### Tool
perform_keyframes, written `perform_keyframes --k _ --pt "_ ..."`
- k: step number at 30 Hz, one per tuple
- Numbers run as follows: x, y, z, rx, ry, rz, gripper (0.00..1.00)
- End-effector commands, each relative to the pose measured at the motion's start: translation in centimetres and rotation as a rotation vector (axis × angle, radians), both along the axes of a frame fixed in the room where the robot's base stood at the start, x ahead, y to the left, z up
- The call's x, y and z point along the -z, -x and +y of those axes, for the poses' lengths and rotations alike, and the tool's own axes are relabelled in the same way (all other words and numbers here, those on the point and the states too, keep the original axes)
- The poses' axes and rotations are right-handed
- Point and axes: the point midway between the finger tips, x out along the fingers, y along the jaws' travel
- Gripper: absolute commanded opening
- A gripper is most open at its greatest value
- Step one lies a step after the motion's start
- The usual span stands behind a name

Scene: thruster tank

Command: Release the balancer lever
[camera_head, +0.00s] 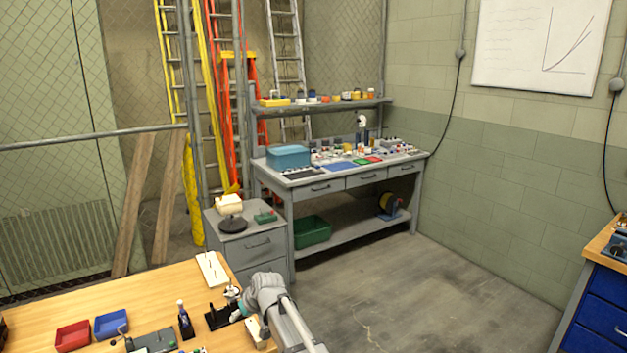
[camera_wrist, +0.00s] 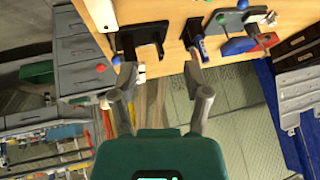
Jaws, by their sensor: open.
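My gripper (camera_wrist: 160,72) is open, with its fingers spread and nothing visible between them. In the wrist view, a black bracket-like stand (camera_wrist: 140,36) is on the wooden bench beyond the left finger. A small red ball (camera_wrist: 101,68) and a blue ball (camera_wrist: 116,60) show near that finger; whether either is the balancer lever's knob I cannot tell. In the head view, the black stand (camera_head: 217,318) is at the bench's right end, beside my gripper (camera_head: 236,309). My arm hides part of this area, and the lever is not clearly distinguishable.
A blue-handled tool in a black holder (camera_head: 185,324) stands left of the stand. Red (camera_head: 73,336) and blue (camera_head: 111,323) bins and a white plate (camera_head: 212,269) are on the wooden bench (camera_head: 140,290). A grey cabinet (camera_head: 243,245) stands behind. Open floor lies right.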

Motion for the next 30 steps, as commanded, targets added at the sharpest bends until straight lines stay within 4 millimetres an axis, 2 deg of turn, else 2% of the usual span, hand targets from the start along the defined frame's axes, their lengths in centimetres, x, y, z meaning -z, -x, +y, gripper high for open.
perform_keyframes --k 5,11,14,20,24,30 --pt "0.3 0.7 -3.2 0.037 0.029 0.028 0.62" --pt "0.8 2.0 -8.1 0.097 0.075 0.074 0.62" --pt "1.1 3.1 -11.5 0.142 0.108 0.109 0.62" --pt "1.8 6.9 -20.5 0.274 0.196 0.21 0.62" --pt "2.1 10.2 -26.5 0.379 0.258 0.288 0.62" --pt "2.2 15.3 -33.4 0.521 0.336 0.393 0.62"
